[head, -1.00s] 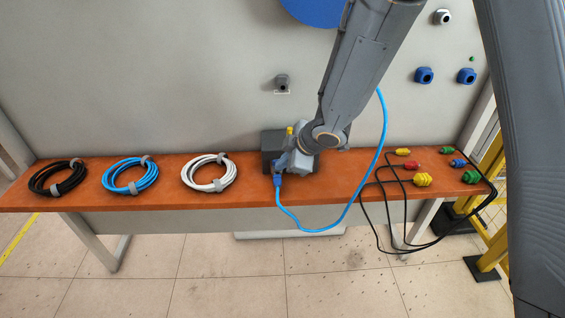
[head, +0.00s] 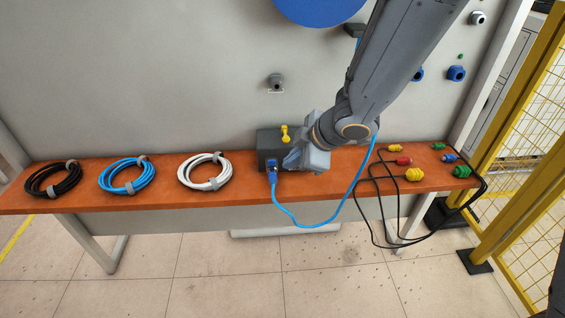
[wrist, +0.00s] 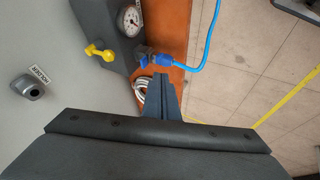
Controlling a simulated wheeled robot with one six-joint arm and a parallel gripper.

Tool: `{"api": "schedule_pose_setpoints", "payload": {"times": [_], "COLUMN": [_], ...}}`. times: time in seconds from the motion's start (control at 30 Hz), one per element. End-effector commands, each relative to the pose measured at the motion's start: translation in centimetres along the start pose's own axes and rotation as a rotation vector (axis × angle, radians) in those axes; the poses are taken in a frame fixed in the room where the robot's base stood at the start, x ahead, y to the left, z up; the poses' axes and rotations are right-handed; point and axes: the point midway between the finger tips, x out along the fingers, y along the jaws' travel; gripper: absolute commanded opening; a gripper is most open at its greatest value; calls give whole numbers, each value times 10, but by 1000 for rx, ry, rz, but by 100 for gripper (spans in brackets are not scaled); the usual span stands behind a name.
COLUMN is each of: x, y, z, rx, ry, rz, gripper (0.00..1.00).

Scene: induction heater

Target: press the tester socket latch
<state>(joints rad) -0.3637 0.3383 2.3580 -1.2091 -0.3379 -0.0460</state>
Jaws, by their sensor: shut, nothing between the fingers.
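The tester is a dark grey box (head: 268,140) on the bench against the wall panel, with a yellow lever (head: 285,133) on it. In the wrist view its body (wrist: 92,20) shows the yellow lever (wrist: 100,52) and a round gauge (wrist: 129,20). A blue plug (head: 272,172) on a blue cable sits at the tester's front socket; it also shows in the wrist view (wrist: 162,60). My gripper (head: 290,162) is shut and empty beside the socket, just right of the plug. Its fingertips (wrist: 162,80) appear close to the plug; contact cannot be told.
Black (head: 53,178), blue (head: 127,174) and white (head: 204,171) cable coils lie on the bench (head: 340,178) to the left. Black leads with coloured plugs (head: 412,174) lie at the right. The blue cable (head: 345,205) hangs over the front edge. A yellow fence (head: 510,130) stands at far right.

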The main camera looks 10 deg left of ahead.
Motion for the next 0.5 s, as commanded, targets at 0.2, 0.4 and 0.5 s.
{"api": "schedule_pose_setpoints", "payload": {"times": [0.2,0.4,0.5], "x": [-18,-18,-18], "y": [-1,-1,-1], "z": [0,0,0], "rx": [-1,-1,-1], "ry": [0,1,1], "rz": [-1,-2,-2], "gripper": [0,0,0]}}
